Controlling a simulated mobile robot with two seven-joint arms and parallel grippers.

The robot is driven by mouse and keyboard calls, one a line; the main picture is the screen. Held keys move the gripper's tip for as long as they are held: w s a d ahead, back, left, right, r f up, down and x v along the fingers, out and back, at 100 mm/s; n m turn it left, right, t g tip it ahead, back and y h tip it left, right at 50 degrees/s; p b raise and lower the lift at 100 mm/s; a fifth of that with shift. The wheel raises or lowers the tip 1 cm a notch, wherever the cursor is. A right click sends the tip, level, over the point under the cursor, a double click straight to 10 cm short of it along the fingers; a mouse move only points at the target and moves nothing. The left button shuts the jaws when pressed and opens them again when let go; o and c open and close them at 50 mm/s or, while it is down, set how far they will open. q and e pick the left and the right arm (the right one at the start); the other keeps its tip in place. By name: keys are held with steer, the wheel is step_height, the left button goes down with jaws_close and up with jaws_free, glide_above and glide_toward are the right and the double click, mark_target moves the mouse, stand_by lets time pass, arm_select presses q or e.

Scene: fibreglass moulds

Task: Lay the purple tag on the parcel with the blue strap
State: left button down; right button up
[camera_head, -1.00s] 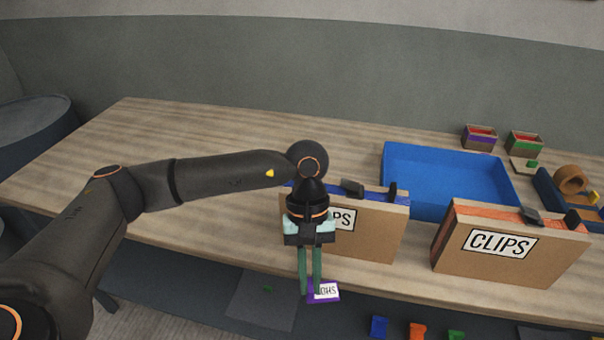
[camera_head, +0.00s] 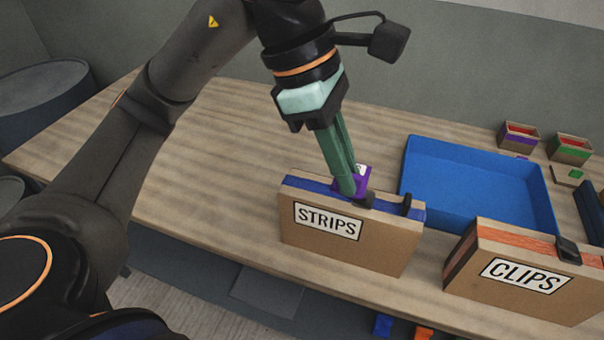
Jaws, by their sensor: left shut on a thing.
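The parcel with the blue strap (camera_head: 348,240) is a brown box labelled STRIPS, standing upright near the table's front edge. Its blue strap (camera_head: 305,183) runs along the top face. My left gripper (camera_head: 347,190) is shut on the purple tag (camera_head: 364,181), which has a white label partly hidden by the green fingers. The gripper points down, and the tag is at the parcel's top, around the middle of its length. I cannot tell whether the tag touches the strap or hangs just above or behind it. My right gripper is not in view.
A brown parcel labelled CLIPS with an orange strap (camera_head: 525,282) stands to the right. A blue tray (camera_head: 470,190) is behind. Small boxes with purple (camera_head: 518,139) and green (camera_head: 570,149) bands stand at the back right. The table's left part is clear.

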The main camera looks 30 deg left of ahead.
arm_select(q)
steer(key=w+a+f, duration=0.3)
steer(key=a+f, duration=0.1)
steer(key=a, duration=0.4)
glide_above(300, 193)
steer(key=s, duration=0.1)
step_height(300, 193, down, 4)
steer(key=shift+s+r, duration=0.1)
steer(key=shift+w+a+f+p, duration=0.3)
steer(key=shift+a+f, duration=0.1)
steer(key=shift+f, duration=0.1)
steer(key=f, duration=0.3)
steer(key=shift+a, duration=0.35)
steer(key=shift+w+f+p, duration=0.1)
steer(key=shift+f+p, duration=0.2)
steer(key=shift+f, duration=0.15)
steer(key=shift+f, duration=0.25)
steer(key=c, duration=0.9)
jaws_free()
steer(key=shift+r, duration=0.1)
steer(key=shift+r, duration=0.1)
